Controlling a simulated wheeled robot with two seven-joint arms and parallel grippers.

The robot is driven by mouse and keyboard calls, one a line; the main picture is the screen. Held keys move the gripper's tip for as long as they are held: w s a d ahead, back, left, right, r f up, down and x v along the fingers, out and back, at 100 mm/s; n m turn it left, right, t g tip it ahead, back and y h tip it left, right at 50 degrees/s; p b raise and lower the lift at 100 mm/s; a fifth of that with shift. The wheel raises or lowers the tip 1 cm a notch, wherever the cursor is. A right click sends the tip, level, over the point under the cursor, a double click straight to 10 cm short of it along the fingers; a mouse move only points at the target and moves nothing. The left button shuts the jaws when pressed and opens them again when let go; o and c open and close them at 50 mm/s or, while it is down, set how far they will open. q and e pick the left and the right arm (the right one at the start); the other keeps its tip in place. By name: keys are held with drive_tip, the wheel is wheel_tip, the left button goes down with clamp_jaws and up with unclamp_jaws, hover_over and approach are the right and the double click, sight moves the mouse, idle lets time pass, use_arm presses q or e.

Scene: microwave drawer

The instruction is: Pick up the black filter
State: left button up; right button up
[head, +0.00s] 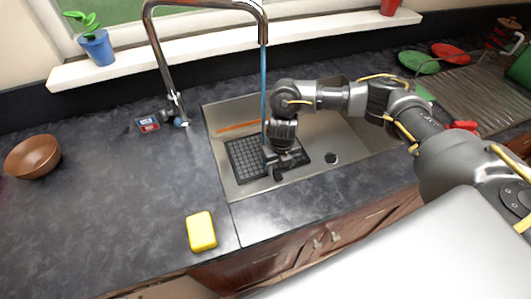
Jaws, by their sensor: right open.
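The black filter (243,163) is a flat, dark grid lying in the left part of the steel sink. My right gripper (277,174) points down over the filter's right side, close above or touching it; I cannot tell which. Its fingers look apart, and I see nothing between them. The gripper and wrist hide part of the filter. My left gripper is not in view.
The sink (365,145) has a raised rim and a dark drain. A curved faucet (155,45) pours a blue stream beside my wrist. A yellow sponge (201,231) and brown bowl (33,157) sit on the counter. Dishes (418,62) stand at right.

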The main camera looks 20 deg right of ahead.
sight(279, 177)
wheel_tip(279, 177, down, 5)
drive_tip(key=shift+s, duration=0.1)
clamp_jaws()
idle(0.4)
